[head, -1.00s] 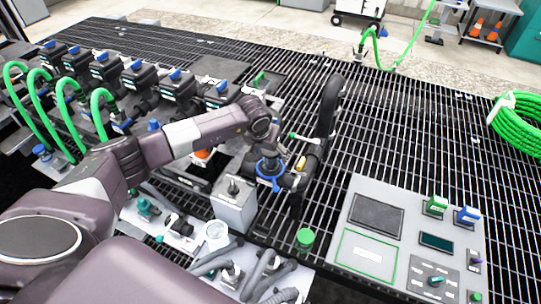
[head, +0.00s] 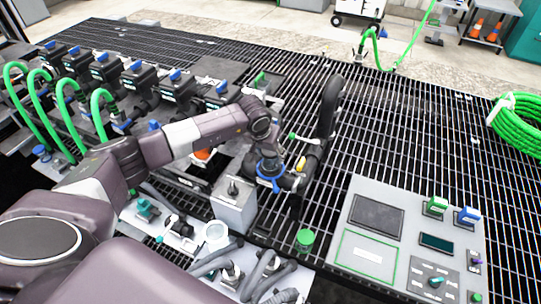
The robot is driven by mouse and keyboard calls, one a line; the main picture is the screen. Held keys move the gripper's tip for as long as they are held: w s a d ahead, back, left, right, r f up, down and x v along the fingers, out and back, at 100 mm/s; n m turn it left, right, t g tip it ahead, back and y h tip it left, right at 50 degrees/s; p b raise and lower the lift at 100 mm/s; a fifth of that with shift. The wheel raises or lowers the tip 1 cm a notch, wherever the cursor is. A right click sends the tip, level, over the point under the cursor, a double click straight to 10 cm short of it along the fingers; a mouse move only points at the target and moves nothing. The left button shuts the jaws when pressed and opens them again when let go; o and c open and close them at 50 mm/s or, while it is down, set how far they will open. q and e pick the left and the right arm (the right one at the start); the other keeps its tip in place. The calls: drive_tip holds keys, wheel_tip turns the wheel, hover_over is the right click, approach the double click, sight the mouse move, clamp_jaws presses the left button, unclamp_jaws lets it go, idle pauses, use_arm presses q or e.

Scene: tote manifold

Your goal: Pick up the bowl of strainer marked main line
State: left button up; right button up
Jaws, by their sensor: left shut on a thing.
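A strainer with a black body and a blue ring (head: 271,184) stands on the pipework near the middle of the head view. I cannot read any main line marking on it. My left gripper (head: 268,164) reaches in from the left and is down on the top of this strainer, just above the blue ring. It is shut on the strainer's upper part, which looks to be its bowl. The fingers and the arm hide most of that part. The bowl looks seated in line with the ring. My right gripper is not in view.
A thick black pipe (head: 328,108) rises right behind the strainer. A grey box with a knob (head: 234,207) stands close in front. A green cap (head: 305,237) and a grey panel (head: 398,272) lie to the right. Several black valves with green hoses line the left. Open grating lies right.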

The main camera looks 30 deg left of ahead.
use_arm(q)
wheel_tip(320, 180, up, 20)
drive_tip(key=b, duration=0.3)
drive_tip(key=shift+f, duration=0.15)
